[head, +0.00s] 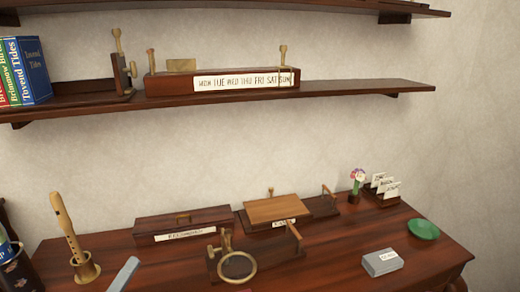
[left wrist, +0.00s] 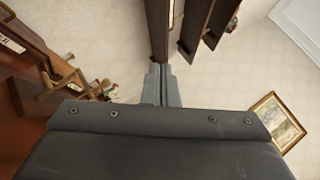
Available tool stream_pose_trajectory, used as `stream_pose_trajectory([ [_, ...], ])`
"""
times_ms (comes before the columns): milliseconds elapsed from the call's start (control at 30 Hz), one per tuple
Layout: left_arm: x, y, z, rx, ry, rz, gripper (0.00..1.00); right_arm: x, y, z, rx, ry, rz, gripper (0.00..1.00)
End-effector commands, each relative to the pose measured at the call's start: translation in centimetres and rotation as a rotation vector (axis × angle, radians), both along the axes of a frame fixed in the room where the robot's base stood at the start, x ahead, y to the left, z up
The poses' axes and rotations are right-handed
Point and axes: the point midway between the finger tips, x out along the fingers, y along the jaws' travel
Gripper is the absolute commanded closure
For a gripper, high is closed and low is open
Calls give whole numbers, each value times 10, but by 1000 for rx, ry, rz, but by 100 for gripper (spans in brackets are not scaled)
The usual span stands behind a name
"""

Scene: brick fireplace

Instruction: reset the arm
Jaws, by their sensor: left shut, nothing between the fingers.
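My left gripper (head: 126,270) shows as a grey fingertip at the bottom edge of the head view, in front of the desk's left part. In the left wrist view its two grey fingers (left wrist: 161,84) are together, with nothing between them. My right gripper is not in view. The rest of my left arm is out of the head view.
The desk (head: 330,240) holds a wooden flute on a stand (head: 68,235), a labelled box (head: 183,225), a round brass-rimmed lens (head: 237,266), a grey box (head: 381,262) and a green dish (head: 423,229). A shelf (head: 350,90) hangs above.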

Motion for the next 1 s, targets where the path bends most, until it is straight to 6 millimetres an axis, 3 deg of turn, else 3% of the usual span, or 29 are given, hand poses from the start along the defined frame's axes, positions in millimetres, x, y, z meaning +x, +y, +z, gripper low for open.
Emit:
stream_pose_trajectory([
  [167,-3,52,-19,-398,181,190,100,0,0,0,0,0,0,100],
  [267,-11,78,-41,-614,291,296,100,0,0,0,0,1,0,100],
  [500,-50,115,-119,-1100,585,562,100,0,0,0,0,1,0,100],
  [633,-86,116,-165,-1336,761,717,100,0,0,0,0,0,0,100],
  [800,-138,100,-213,-1577,982,913,100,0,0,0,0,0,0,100],
  [1000,-192,73,-244,-1748,1196,1102,100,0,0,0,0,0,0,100],
])
